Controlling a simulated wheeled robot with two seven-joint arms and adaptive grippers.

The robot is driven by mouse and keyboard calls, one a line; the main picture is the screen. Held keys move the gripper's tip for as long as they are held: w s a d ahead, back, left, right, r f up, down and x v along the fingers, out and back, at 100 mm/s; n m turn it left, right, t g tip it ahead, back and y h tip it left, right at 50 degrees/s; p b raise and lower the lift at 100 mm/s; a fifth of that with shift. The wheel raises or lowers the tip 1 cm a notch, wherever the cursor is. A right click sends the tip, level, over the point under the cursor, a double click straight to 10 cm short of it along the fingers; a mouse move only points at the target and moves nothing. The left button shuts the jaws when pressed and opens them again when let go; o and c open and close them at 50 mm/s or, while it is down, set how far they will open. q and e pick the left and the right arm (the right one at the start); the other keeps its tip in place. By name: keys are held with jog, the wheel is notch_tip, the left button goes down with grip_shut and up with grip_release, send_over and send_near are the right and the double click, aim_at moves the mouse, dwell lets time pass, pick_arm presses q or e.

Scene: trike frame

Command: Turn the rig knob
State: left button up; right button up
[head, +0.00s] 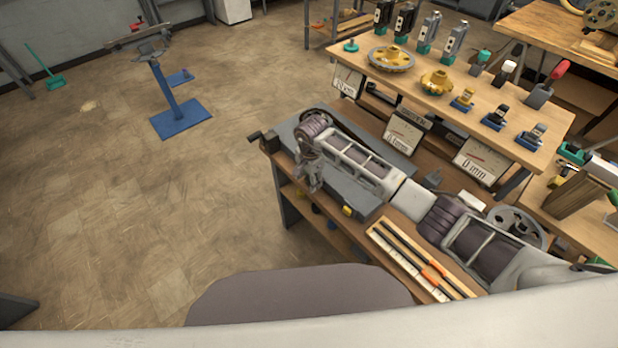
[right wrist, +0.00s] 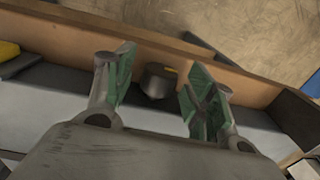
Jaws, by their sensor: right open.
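In the right wrist view a dark round knob (right wrist: 158,80) with a small yellow mark on top sits by the wooden edge of the bench. My right gripper (right wrist: 155,92) is open, with its green-padded fingers on either side of the knob and a gap visible on both sides. In the head view my right gripper (head: 313,183) is over the left end of the workbench (head: 363,239), and the knob cannot be made out there. My left gripper is not in view.
A yellow item (head: 347,211) sits at the bench front, near my gripper. A tray (head: 418,264) with dark rods and an orange piece lies nearer. A parts table (head: 465,82) with gears, clamps and dial signs stands behind. Open floor (head: 150,220) lies left.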

jog(key=c, duration=1)
jog(key=shift+c, duration=0.2)
jog(key=shift+w, duration=0.1)
